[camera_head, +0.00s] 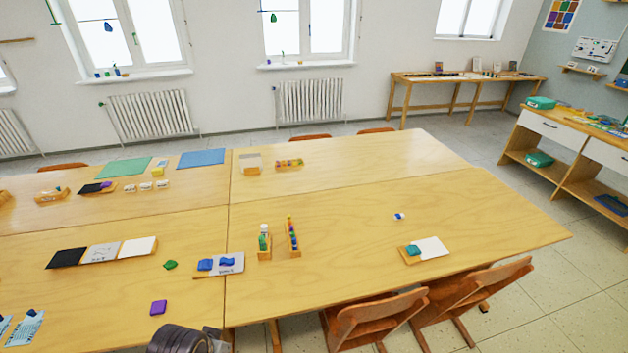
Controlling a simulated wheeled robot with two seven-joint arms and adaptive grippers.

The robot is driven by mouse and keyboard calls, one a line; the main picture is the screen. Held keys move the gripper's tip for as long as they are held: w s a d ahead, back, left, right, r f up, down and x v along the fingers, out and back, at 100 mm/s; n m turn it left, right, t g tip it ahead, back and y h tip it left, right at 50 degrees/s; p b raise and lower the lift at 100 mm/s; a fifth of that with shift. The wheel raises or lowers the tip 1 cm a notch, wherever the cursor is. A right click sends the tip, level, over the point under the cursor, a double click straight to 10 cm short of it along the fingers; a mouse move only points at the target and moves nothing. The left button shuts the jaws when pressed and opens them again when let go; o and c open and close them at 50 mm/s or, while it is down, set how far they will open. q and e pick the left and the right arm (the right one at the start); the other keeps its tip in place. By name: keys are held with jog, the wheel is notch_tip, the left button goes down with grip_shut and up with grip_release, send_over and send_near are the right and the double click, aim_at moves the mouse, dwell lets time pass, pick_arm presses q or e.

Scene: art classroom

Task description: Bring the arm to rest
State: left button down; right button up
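A dark, rounded part of one of my arms (180,339) shows at the bottom edge of the head view, left of the middle. It is in front of the near edge of the large wooden table (330,205). A small grey and dark piece is beside it on the right. No gripper fingers can be made out, and the rest of this arm is cut off by the frame. My other arm is not seen. Neither gripper shows, so what they may hold is hidden.
Near the arm, a purple block (158,307), a green piece (170,265) and a card with blue pieces (220,263) lie on the table. Wooden holders (265,246) stand farther right. Chairs (377,318) line the near right edge. The table's right half has much bare room.

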pick_arm(q)
jog(key=s+f+g, duration=0.1)
jog(key=s+f, duration=0.2)
jog(key=f, duration=2.9)
jog(key=s+a+f, duration=0.2)
jog(key=s+f, duration=0.7)
jog(key=s, duration=0.2)
jog(key=s+a+f+g, duration=0.1)
jog(key=s+a+f, duration=0.1)
jog(key=s+f, duration=0.8)
jog(key=shift+s+f+g, duration=0.2)
jog(key=shift+s+g, duration=0.1)
jog(key=shift+s, duration=0.35)
